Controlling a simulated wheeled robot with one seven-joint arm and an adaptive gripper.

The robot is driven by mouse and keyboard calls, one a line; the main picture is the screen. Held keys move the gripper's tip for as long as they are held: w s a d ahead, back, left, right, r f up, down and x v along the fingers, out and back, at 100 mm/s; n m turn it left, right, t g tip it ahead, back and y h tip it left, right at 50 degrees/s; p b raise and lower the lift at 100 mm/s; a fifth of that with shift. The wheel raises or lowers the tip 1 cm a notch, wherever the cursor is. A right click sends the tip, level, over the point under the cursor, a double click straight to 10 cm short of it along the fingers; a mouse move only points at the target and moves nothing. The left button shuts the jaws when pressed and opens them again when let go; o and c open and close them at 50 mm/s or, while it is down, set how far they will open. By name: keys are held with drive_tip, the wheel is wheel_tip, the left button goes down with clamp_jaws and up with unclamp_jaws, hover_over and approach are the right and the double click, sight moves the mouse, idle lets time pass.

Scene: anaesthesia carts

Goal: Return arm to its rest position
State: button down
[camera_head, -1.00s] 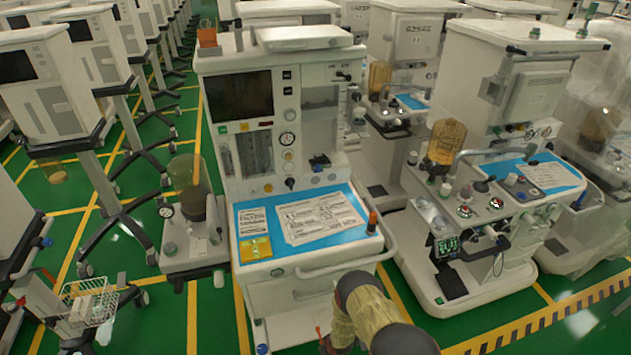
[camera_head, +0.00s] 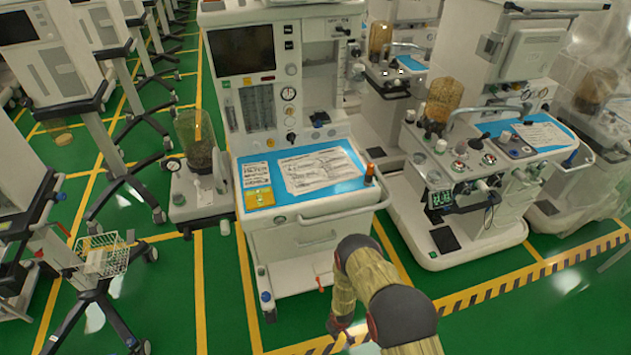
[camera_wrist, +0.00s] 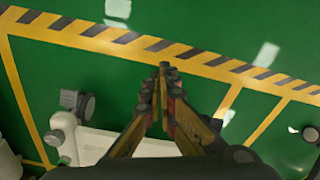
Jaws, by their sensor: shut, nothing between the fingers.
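My gripper (camera_wrist: 163,82) shows in the wrist view with its two fingers together and nothing between them. It points down over green floor near a yellow and black striped line. In the head view my arm bends down at the lower middle, in front of the central anaesthesia cart (camera_head: 315,228), and the gripper itself cannot be made out there. The cart's base and a caster (camera_wrist: 54,137) show at the lower left of the wrist view. I see no contact between the gripper and the cart.
The central cart has a blue work surface (camera_head: 332,194) with papers on it. Another cart (camera_head: 415,226) stands to the right. A stand with a wire basket (camera_head: 104,262) is at the lower left. Green floor (camera_head: 530,315) is clear at the lower right.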

drive_tip(key=s+d+r+m+g+h, duration=0.1)
drive_tip(key=d+r, duration=0.1)
drive_tip(key=r, duration=1.4)
drive_tip(key=s+d+r+m+g, duration=0.1)
drive_tip(key=s+d+r+m, duration=0.15)
drive_tip(key=r, duration=1.35)
drive_tip(key=s+d+r+m+g+h, duration=0.1)
drive_tip(key=d+r, duration=0.2)
drive_tip(key=r, duration=1.3)
drive_tip(key=s+d+r+t, duration=0.1)
drive_tip(key=s+r, duration=0.3)
drive_tip(key=r, duration=0.7)
drive_tip(key=s+d+r+m+t+y, duration=0.1)
drive_tip(key=s+r+t, duration=0.3)
drive_tip(key=r, duration=0.7)
drive_tip(key=s+d+r+m+t, duration=0.1)
drive_tip(key=s+r+t, duration=0.2)
drive_tip(key=r, duration=0.9)
drive_tip(key=s, duration=0.3)
drive_tip(key=shift+y, duration=0.3)
drive_tip(key=shift+d, duration=0.1)
